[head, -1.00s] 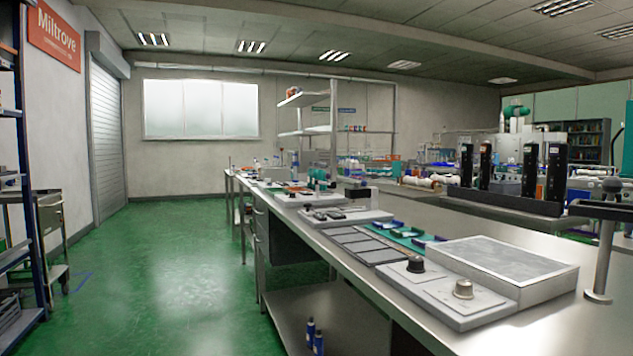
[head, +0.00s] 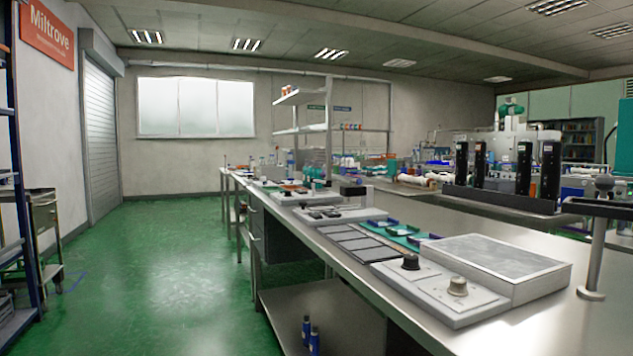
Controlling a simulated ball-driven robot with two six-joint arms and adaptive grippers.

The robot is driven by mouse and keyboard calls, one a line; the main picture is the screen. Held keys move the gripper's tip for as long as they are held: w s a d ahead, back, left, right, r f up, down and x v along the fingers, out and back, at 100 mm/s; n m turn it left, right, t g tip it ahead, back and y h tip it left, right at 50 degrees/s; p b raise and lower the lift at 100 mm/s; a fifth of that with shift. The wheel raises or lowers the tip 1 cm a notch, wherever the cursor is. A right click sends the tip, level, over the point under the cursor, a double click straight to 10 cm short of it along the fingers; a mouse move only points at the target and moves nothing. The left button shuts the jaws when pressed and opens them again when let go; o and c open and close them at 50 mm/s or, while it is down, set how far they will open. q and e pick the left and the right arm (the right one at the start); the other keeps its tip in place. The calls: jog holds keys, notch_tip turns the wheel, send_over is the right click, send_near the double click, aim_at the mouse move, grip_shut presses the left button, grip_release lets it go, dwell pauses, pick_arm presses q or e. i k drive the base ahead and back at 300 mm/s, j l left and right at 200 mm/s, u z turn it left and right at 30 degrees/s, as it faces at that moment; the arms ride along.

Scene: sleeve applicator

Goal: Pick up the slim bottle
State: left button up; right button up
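Two slim blue bottles with dark caps stand upright and close together on the lower shelf under the steel bench, at the bottom of the head view. One bottle (head: 306,334) is slightly farther back, and the other bottle (head: 314,345) is nearer and cut off by the bottom edge. I cannot tell which of them, if either, is the slim bottle of the task. Neither of my grippers is in view.
The long steel bench (head: 520,325) runs along the right, bearing a grey control panel with two knobs (head: 440,285) and a flat grey box (head: 497,262). A metal stand (head: 593,250) is at far right. A trolley (head: 40,225) stands left. The green floor (head: 180,270) between is clear.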

aim_at(307, 162)
jog(key=j, duration=0.55)
jog(key=k+j, duration=0.15)
jog(key=j, duration=0.45)
jog(key=i+j, duration=0.15)
jog(key=j, duration=0.2)
jog(key=i+j, duration=0.1)
jog(key=j, duration=0.2)
jog(key=i+j, duration=0.15)
jog(key=j, duration=0.2)
jog(key=i+j, duration=0.1)
jog(key=j, duration=0.2)
jog(key=i+j, duration=0.25)
jog(key=i, duration=0.2)
jog(key=i+j, duration=0.25)
jog(key=i, duration=0.15)
jog(key=i+j+u, duration=0.1)
jog(key=i, duration=0.35)
jog(key=i+j, duration=0.3)
jog(key=i, duration=0.15)
